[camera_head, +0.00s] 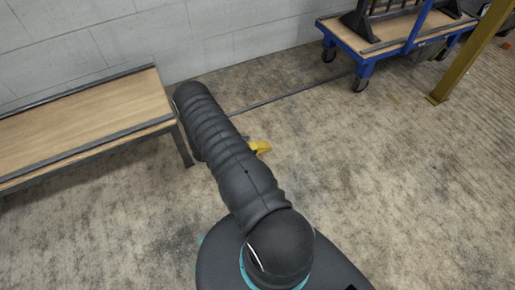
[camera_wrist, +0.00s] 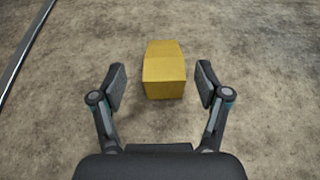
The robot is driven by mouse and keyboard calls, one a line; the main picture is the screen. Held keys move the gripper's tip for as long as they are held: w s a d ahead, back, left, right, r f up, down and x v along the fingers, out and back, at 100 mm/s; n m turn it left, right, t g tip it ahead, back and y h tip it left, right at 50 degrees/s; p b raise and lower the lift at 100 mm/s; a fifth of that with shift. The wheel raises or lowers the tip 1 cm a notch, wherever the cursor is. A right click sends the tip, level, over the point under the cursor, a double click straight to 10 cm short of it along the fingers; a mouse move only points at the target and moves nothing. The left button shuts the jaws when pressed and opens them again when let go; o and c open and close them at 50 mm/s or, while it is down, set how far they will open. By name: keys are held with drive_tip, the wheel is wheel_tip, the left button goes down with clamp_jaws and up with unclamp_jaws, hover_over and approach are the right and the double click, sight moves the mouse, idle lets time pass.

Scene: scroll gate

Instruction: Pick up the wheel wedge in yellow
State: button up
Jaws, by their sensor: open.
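The yellow wheel wedge (camera_wrist: 164,72) lies on the concrete floor in the wrist view, ahead of my gripper (camera_wrist: 161,88) and roughly centred between its two fingers. My gripper is open and empty, with a gap between each finger and the wedge. How high the fingers are above the floor is hard to tell. In the head view a small part of the yellow wedge (camera_head: 262,147) shows just right of my dark arm, which hides the rest of it. My gripper is hidden behind the arm in that view.
A wooden-topped bench (camera_head: 85,115) stands at the left along the grey block wall (camera_head: 140,40). A blue wheeled cart (camera_head: 385,45) stands at the upper right near a yellow post (camera_head: 470,55). The floor (camera_head: 390,180) at the right is clear.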

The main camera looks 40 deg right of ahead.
sight(263, 144)
drive_tip(key=shift+s+x, duration=0.2)
drive_tip(key=shift+x, duration=2.45)
drive_tip(key=shift+a+f, duration=0.1)
drive_tip(key=shift+a, duration=0.05)
drive_tip(key=c, duration=1.3)
drive_tip(key=shift+c, duration=0.2)
